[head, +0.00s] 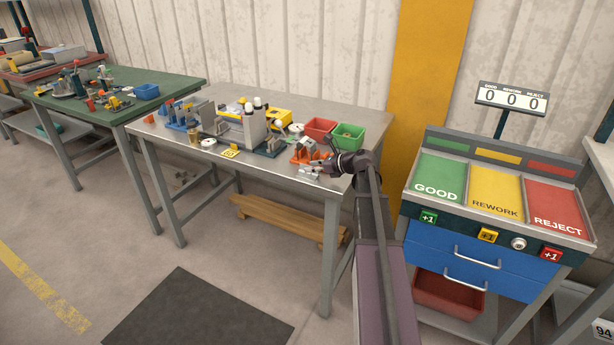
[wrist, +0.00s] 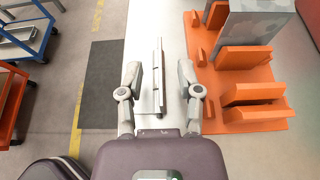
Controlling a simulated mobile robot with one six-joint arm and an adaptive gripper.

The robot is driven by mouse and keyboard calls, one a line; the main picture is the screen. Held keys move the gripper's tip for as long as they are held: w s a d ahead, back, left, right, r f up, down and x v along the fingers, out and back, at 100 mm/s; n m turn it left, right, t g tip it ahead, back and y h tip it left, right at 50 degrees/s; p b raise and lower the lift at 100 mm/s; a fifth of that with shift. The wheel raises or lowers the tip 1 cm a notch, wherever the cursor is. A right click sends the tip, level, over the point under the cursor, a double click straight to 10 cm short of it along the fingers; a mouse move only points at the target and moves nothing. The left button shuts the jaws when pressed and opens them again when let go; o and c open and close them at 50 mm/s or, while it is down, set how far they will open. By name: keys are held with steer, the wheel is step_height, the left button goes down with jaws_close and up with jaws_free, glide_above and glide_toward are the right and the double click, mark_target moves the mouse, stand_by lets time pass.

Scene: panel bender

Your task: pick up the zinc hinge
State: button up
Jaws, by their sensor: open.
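The zinc hinge (wrist: 158,80) is a long, narrow grey metal piece lying near the edge of the steel table (wrist: 172,20). In the wrist view it lies lengthwise between the two fingers of my gripper (wrist: 160,74), with a gap on either side. My gripper is open and holds nothing. In the head view my gripper (head: 322,166) is low over the front right part of the table, and the hinge is too small there to make out clearly.
An orange fixture (wrist: 245,95) stands close to the right of my gripper in the wrist view. Red (head: 319,128) and green (head: 348,137) bins stand behind it. A cabinet with GOOD (head: 439,177), REWORK and REJECT areas stands at right. The floor lies beyond the table edge.

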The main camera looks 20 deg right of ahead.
steer(key=shift+w+a+f, duration=0.3)
steer(key=shift+w+a, duration=0.15)
steer(key=shift+w, duration=0.05)
steer(key=shift+c, duration=0.2)
jaws_close()
